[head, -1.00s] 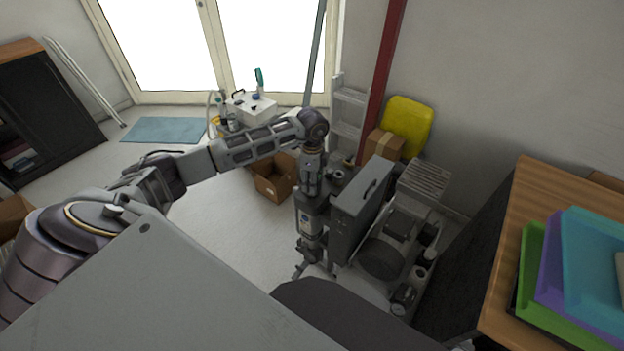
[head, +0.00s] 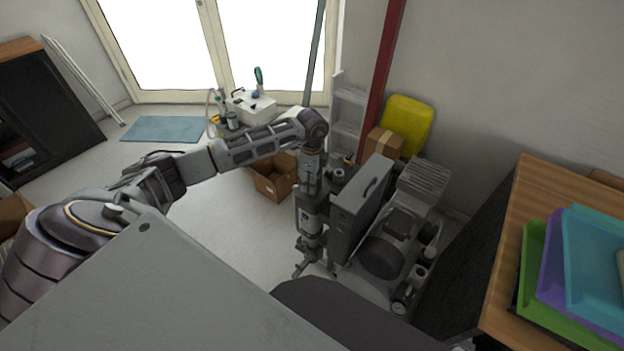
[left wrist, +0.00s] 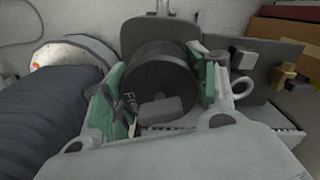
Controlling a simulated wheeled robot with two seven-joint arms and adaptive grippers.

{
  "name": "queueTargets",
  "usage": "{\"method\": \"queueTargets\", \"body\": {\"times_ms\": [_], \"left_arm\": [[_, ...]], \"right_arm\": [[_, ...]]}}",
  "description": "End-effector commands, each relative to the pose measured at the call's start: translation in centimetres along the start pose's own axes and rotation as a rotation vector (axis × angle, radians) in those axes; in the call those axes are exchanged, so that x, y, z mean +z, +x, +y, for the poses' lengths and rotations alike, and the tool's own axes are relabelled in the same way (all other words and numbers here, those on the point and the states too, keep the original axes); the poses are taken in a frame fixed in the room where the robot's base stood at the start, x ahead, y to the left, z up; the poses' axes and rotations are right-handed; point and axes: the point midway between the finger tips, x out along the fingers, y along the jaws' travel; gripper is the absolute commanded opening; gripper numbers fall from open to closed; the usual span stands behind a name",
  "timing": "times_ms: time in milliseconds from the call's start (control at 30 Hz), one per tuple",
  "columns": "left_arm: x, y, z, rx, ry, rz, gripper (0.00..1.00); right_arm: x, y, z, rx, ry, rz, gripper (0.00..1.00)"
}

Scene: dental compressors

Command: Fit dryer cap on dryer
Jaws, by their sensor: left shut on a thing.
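My left gripper (head: 306,266) hangs from the forearm, pointing down beside a tall grey case with a handle (head: 360,203). In the left wrist view, its green-padded fingers (left wrist: 160,92) are closed on the sides of a dark round cylinder, which looks like the dryer cap (left wrist: 152,84). In the head view the cap is too small and hidden to make out. I cannot tell the dryer for certain; a dark ribbed body (left wrist: 38,118) lies left of the fingers in the wrist view. My right gripper is not in view.
Compressor parts with a dark round drum (head: 383,257) stand right of the case. A cardboard box (head: 272,182) is behind the arm. A wooden table with coloured trays (head: 540,275) is at the right. Floor left of the gripper is clear.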

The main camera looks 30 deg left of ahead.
Motion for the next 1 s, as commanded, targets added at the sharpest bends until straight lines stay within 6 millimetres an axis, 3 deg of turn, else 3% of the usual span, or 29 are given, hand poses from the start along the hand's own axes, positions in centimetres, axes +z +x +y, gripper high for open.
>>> {"method": "queueTargets", "body": {"times_ms": [1000], "left_arm": [[0.0,2.2,0.0,0.000,0.000,0.000,0.32]], "right_arm": [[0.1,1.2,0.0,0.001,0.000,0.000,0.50]]}}
